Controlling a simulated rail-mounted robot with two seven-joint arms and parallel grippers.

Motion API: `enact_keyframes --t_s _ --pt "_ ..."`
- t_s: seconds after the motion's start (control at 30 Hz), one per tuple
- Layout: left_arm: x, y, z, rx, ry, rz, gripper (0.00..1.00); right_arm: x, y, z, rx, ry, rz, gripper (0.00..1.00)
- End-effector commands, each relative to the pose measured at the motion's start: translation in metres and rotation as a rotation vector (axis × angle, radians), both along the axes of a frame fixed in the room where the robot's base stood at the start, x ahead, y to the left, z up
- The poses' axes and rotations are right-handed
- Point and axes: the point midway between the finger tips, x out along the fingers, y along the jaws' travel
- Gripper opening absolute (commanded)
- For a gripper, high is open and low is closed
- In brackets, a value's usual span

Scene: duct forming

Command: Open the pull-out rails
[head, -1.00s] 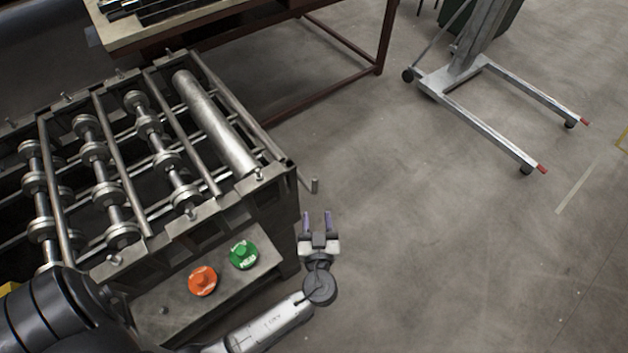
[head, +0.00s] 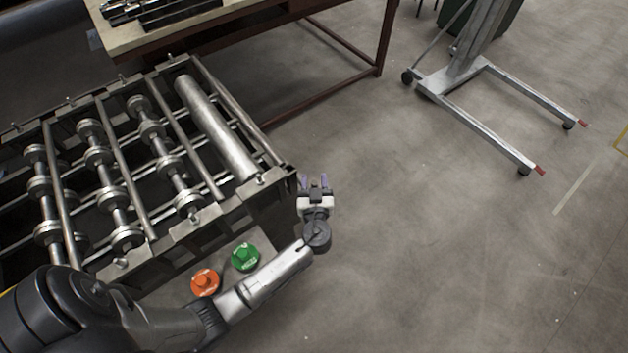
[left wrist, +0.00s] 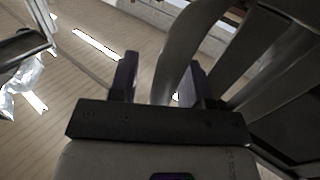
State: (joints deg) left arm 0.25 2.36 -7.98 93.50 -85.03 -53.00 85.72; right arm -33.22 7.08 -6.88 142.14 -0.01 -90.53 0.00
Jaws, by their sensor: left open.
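The duct-forming machine (head: 150,215) stands at the left in the head view, with rollers and bars across its frame. My left gripper (head: 312,182) is open, with its purple fingers pointing toward the back, just off the machine's right corner. The pull-out rail's small end peg at that corner is hidden behind the gripper in the head view. In the left wrist view a curved grey metal bar (left wrist: 185,55) shows beside the right finger, partly across the gap of my left gripper (left wrist: 162,72). I cannot tell whether they touch. My right gripper is not in view.
An orange button (head: 205,282) and a green button (head: 245,257) sit on the machine's front ledge, by my left forearm. A table (head: 160,36) stands behind the machine. A wheeled lift (head: 480,110) stands at the back right.

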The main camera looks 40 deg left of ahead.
Motion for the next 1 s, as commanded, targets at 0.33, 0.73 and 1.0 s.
enact_keyframes --t_s 0.33,0.73,1.0 --pt "0.0001 0.0004 -0.0002 0.000 0.000 0.000 0.35 0.0001 0.0021 -0.0001 0.007 0.001 -0.005 0.43" --pt "-0.0001 0.0001 -0.0002 0.000 0.000 0.000 0.00 0.0001 0.0019 -0.0003 0.007 0.001 -0.004 0.43" --pt "0.0001 0.0001 -0.0004 0.000 0.000 0.000 0.00 -0.0001 -0.0004 -0.0009 -0.001 0.001 0.001 0.43"
